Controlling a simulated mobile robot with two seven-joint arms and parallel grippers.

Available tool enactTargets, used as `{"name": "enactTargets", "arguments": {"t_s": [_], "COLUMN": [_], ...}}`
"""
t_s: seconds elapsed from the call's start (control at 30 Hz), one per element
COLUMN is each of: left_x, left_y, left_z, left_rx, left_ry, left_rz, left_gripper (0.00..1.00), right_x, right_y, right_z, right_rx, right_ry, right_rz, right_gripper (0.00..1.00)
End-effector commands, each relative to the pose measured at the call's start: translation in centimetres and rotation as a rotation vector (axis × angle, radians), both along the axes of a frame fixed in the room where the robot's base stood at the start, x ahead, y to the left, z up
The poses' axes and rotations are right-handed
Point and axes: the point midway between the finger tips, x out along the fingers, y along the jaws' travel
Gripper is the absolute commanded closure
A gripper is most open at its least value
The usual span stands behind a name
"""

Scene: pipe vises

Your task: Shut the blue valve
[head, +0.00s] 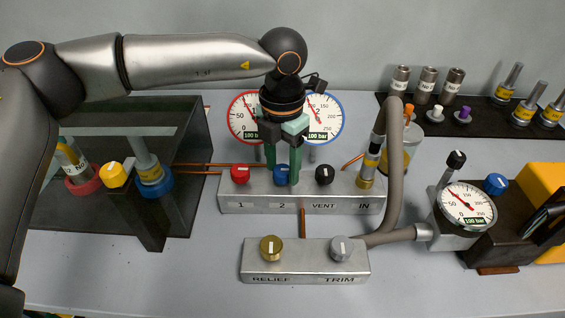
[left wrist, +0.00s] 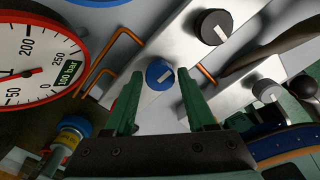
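The blue valve (head: 282,175) is a round knob with a white pointer mark, above the label 2 on the grey manifold block (head: 260,203). My left gripper (head: 283,178) points down over it with green fingers apart. In the left wrist view, the blue valve (left wrist: 160,74) shows between and beyond the fingertips of the left gripper (left wrist: 160,92), with visible gaps on both sides. Nothing is held. In the head view the fingers partly hide the knob. My right gripper is not in view.
A red knob (head: 240,174) and a black knob (head: 325,174) flank the blue valve. Two gauges (head: 246,117) (head: 318,118) stand behind. A grey hose (head: 395,180) runs at the right. A front block (head: 305,265) carries two knobs. Another blue knob (head: 496,184) is at far right.

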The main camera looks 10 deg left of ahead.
Motion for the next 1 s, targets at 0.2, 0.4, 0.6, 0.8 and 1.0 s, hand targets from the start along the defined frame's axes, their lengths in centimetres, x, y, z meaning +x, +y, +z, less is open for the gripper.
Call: {"name": "enactTargets", "arguments": {"t_s": [0.2,0.4,0.6,0.8,1.0], "left_x": [0.01,0.03,0.03,0.04,0.03], "left_y": [0.00,0.01,0.02,0.01,-0.02], "left_z": [0.04,0.05,0.07,0.05,0.01], "left_rx": [0.000,0.000,0.000,0.000,-0.001], "left_ry": [0.000,-0.001,-0.001,-0.001,0.000], "left_rz": [0.000,0.000,0.000,-0.017,-0.094], "left_gripper": [0.70,0.93,1.00,1.00,1.00], "right_x": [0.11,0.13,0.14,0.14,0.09], "right_y": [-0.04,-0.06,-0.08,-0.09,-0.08], "right_z": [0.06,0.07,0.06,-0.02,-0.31], "right_rx": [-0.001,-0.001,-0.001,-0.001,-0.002], "right_ry": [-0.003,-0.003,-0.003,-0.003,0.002], "right_rz": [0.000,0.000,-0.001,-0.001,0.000], "right_gripper": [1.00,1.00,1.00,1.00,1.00]}}
